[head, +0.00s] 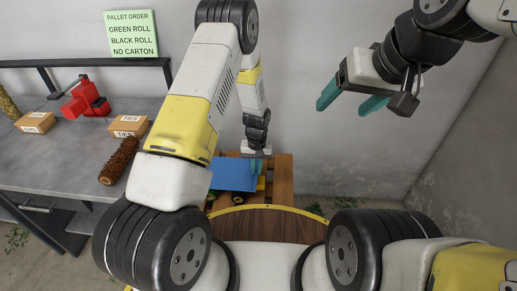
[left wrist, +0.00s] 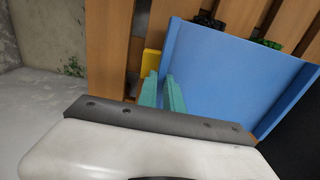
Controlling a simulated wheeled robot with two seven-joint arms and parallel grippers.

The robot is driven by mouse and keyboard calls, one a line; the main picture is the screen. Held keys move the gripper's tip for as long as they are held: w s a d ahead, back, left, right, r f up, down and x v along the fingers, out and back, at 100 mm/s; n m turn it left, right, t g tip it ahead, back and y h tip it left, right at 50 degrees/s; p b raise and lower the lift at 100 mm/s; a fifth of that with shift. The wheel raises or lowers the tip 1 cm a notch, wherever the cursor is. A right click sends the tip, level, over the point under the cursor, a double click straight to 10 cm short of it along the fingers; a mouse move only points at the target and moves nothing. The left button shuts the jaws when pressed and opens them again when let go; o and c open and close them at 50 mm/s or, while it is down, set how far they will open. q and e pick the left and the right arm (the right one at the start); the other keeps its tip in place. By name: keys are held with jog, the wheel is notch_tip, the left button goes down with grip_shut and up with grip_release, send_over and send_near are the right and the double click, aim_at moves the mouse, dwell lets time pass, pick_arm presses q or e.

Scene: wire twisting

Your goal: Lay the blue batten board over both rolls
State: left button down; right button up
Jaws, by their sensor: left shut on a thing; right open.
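The blue batten board (head: 232,175) is over the wooden pallet (head: 284,178). In the left wrist view the board (left wrist: 225,80) has raised edges and fills the middle and right. Bits of a black roll (left wrist: 207,20) and a green roll (left wrist: 268,43) show past the board's far edge; the board hides the rest. I cannot tell whether the board touches them. My right gripper (head: 350,98) is open and empty, high at the right.
A yellow piece (left wrist: 151,62) stands on the pallet beside the board. A green order sign (head: 131,34) hangs on the wall. Floor right of the pallet is mostly clear.

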pick_arm(q)
jog(key=shift+f, duration=0.15)
jog(key=c, duration=1.9)
grip_release()
jog(key=shift+c, duration=0.2)
jog(key=o, duration=0.5)
jog(key=shift+o, duration=0.2)
jog(key=shift+r, duration=3.85)
